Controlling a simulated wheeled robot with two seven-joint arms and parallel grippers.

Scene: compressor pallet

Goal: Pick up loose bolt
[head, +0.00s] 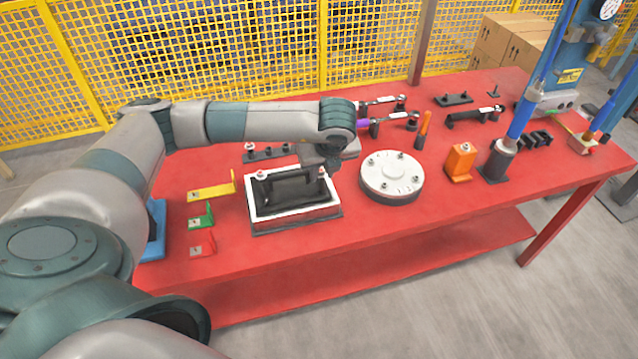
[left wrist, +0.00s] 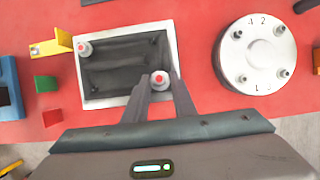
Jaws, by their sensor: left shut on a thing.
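My left gripper (head: 325,166) is over the right side of a white-rimmed rectangular part (head: 292,213) with a dark recessed middle. In the left wrist view its two fingers (left wrist: 161,84) are shut on a bolt (left wrist: 160,77) with a pale head and a red centre. The fingers hide part of the bolt, and I cannot tell whether it is clear of the rim. A similar bolt (left wrist: 84,48) stands at the part's upper left corner; it also shows in the head view (head: 262,174). My right gripper is not in view.
A round white flange (head: 391,178) with several bolts lies to the right on the red table (head: 420,210). Yellow (head: 211,191), green (head: 202,219) and red (head: 203,246) brackets stand to the left. An orange block (head: 460,162) and a blue column press (head: 525,110) are further right.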

